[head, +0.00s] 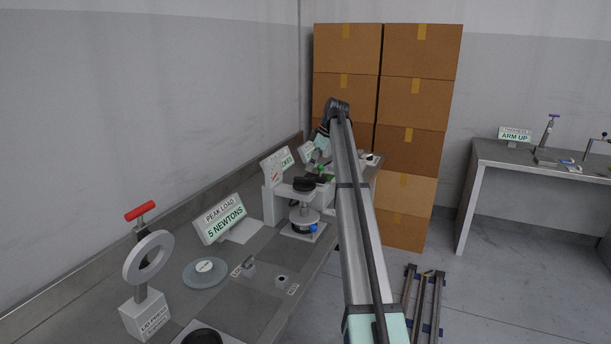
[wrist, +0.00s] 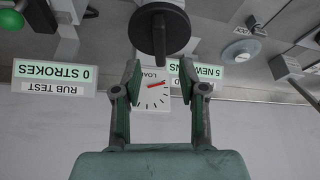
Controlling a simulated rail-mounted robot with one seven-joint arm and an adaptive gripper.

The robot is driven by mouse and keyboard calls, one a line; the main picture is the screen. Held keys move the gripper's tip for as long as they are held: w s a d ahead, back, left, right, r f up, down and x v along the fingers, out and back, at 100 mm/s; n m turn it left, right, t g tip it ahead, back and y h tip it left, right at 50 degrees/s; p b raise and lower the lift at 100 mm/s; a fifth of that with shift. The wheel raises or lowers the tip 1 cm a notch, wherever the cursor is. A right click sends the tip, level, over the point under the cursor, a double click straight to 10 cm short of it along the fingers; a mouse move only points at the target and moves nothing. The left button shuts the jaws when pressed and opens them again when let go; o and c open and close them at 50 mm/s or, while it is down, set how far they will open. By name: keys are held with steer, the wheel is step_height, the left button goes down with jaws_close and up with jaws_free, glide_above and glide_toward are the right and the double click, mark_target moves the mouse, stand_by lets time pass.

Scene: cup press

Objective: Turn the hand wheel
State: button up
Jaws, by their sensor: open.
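The hand wheel is a black disc with a raised bar across it, at the top middle of the wrist view (wrist: 178,33). In the head view it appears as a dark disc (head: 304,185) on top of the grey press frame (head: 272,203). My gripper (wrist: 159,72) is open, its two fingers spread and empty. The wheel lies just beyond the fingertips in the wrist picture, not between them; the exact gap is unclear. A white load dial (wrist: 153,98) with a red needle shows between the fingers. In the head view my arm hides part of the bench behind the press.
A "PEAK LOAD 5 NEWTONS" sign (head: 221,219) stands beside the press. A lid press (head: 149,262) with a red handle stands at the near left. A "RUB TEST 0 STROKES" sign (wrist: 54,77) and a green ball (wrist: 11,19) show in the wrist view. Stacked boxes (head: 407,92) stand behind.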

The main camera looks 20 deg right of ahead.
mark_target(304, 182)
steer(key=shift+p+x, duration=0.5)
steer(key=shift+x, duration=2.6)
jaws_close()
